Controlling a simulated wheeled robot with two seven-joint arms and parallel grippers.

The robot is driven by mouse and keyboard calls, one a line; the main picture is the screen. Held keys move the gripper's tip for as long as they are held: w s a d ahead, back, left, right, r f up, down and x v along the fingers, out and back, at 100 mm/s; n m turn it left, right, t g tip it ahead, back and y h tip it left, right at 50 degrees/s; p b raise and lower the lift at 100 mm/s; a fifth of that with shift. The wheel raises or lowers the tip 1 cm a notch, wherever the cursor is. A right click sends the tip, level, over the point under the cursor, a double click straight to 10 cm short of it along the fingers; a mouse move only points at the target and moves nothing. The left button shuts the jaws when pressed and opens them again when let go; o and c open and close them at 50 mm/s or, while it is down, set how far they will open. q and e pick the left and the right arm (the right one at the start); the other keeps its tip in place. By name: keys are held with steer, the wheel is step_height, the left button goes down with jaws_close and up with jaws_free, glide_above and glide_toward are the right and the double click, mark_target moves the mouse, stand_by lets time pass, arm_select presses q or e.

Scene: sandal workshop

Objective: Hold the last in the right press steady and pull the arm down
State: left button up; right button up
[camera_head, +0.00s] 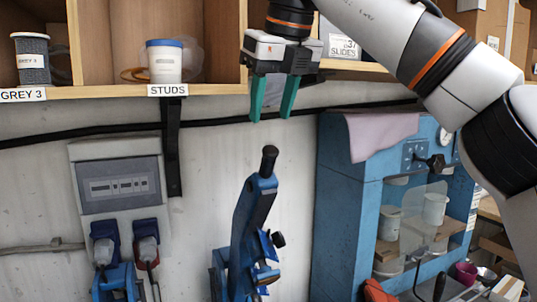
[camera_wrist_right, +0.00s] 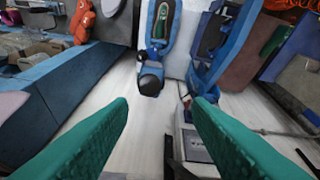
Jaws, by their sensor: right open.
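A blue press (camera_head: 240,262) stands low in the middle of the head view, cut off by the bottom edge. Its arm (camera_head: 258,205) rises steeply and ends in a black grip (camera_head: 269,159). My right gripper (camera_head: 271,113) is above this grip, its two green fingers apart, empty and not touching it. In the right wrist view the black end of the arm (camera_wrist_right: 150,79) shows beyond and between the open fingertips (camera_wrist_right: 161,103). A green, elongated piece (camera_wrist_right: 162,20) lies in a blue frame there; I cannot tell if it is the last. My left gripper is out of view.
A blue cabinet machine (camera_head: 345,215) with a pink cloth (camera_head: 380,132) on top stands to the right. A wooden shelf (camera_head: 110,91) with a tub of studs (camera_head: 164,62) runs above. A grey electrical box (camera_head: 120,185) is on the wall. The wall around the grip is clear.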

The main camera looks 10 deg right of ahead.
mark_target(271, 149)
steer(key=x, duration=0.3)
steer(key=d+p+x, duration=0.1)
steer(key=x, duration=0.6)
steer(key=shift+w+d+f, duration=0.15)
steer(key=shift+d+f, duration=0.05)
steer(key=shift+f, duration=0.15)
jaws_close()
